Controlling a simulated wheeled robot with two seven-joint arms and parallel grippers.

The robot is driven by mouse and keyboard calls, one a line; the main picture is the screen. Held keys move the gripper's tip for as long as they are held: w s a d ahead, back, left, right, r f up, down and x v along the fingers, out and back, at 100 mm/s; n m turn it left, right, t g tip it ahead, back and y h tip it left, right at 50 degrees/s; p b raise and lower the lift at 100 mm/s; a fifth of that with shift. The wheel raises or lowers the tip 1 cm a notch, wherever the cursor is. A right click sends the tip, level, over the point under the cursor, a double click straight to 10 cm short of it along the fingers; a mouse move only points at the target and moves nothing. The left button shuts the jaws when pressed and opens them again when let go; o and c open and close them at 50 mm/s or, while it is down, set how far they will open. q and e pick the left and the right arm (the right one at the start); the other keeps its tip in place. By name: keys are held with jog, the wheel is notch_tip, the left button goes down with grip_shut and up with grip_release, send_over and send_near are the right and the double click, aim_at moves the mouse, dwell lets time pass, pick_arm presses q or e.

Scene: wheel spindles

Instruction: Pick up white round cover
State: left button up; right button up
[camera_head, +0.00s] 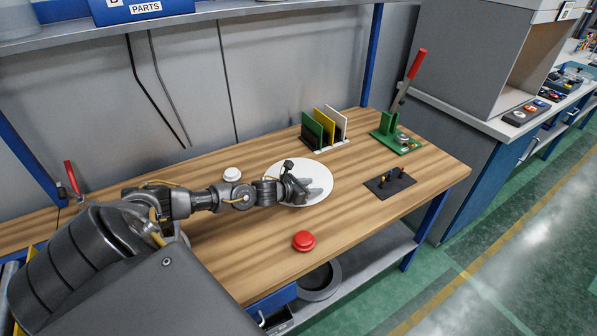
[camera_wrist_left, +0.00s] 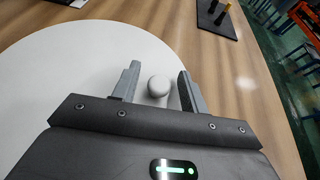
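A large white round cover (camera_head: 318,180) lies flat on the wooden workbench, partly hidden by my left gripper (camera_head: 301,188). In the left wrist view the cover (camera_wrist_left: 60,75) fills the left side, and a small white round knob (camera_wrist_left: 158,87) shows between the two fingers. The left gripper (camera_wrist_left: 158,74) is open, with a finger on each side of the knob. Gaps show beside the knob, so the fingers are not closed on it. The exact height of the fingertips above the cover cannot be told. My right gripper is not in view.
A red round button (camera_head: 303,240) is near the front edge, and a small white round piece (camera_head: 232,174) is behind my arm. A black plate with pegs (camera_head: 390,183), a rack of coloured plates (camera_head: 325,128) and a green lever press (camera_head: 396,139) stand to the right.

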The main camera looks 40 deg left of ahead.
pick_arm(q)
grip_shut()
jog(key=shift+r, duration=0.1)
